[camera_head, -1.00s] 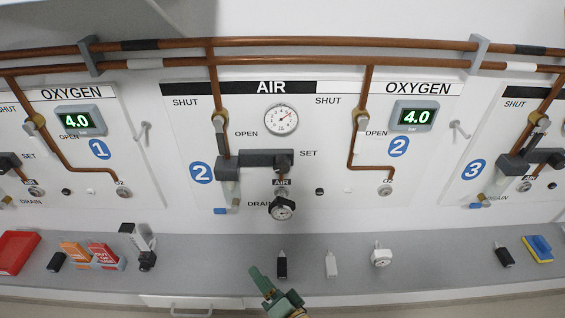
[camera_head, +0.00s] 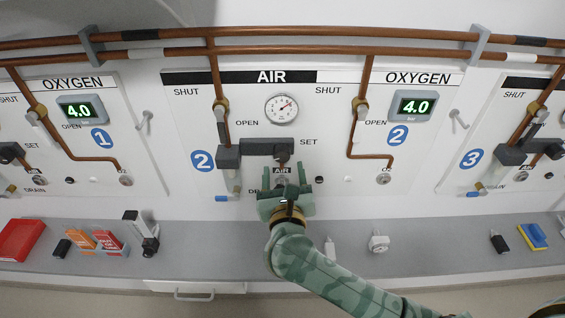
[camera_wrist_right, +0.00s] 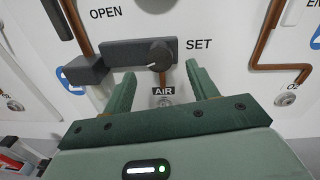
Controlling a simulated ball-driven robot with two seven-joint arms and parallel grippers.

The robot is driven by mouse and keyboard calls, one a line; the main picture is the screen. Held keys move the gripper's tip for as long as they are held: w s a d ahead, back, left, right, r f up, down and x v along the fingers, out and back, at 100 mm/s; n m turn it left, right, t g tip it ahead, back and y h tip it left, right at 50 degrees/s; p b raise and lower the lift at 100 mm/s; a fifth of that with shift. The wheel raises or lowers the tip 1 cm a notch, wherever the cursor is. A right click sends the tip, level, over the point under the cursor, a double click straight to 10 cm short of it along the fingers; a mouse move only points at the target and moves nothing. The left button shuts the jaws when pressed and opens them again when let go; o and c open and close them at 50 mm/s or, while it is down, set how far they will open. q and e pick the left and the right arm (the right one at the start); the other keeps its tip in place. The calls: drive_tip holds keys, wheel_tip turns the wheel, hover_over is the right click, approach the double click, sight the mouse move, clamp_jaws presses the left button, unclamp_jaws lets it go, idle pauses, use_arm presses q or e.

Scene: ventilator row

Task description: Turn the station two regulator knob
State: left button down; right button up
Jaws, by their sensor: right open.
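The station two regulator is a dark grey block (camera_head: 258,147) under the AIR heading, left of the word SET. Its round knob (camera_wrist_right: 158,53) with a pointer mark shows in the right wrist view, at the block's right end. My right gripper (camera_head: 284,178) is in front of the panel just below the block. In the right wrist view its two fingers (camera_wrist_right: 160,76) are spread and empty, pointing up with the knob just beyond and between the tips. I see no contact. The gripper hides most of the AIR outlet. My left gripper is out of view.
A pressure gauge (camera_head: 281,108) is above the regulator. Copper pipes (camera_head: 358,130) run along the panel. The shelf (camera_head: 450,250) below holds a white fitting (camera_head: 378,241), a red tray (camera_head: 19,239) and a blue-and-yellow item (camera_head: 532,237). Stations one and three flank this one.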

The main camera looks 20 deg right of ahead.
sight(282, 158)
drive_tip(key=x, duration=0.4)
drive_tip(key=shift+w+b, duration=0.1)
drive_tip(key=shift+b, duration=0.3)
drive_tip(key=c, duration=1)
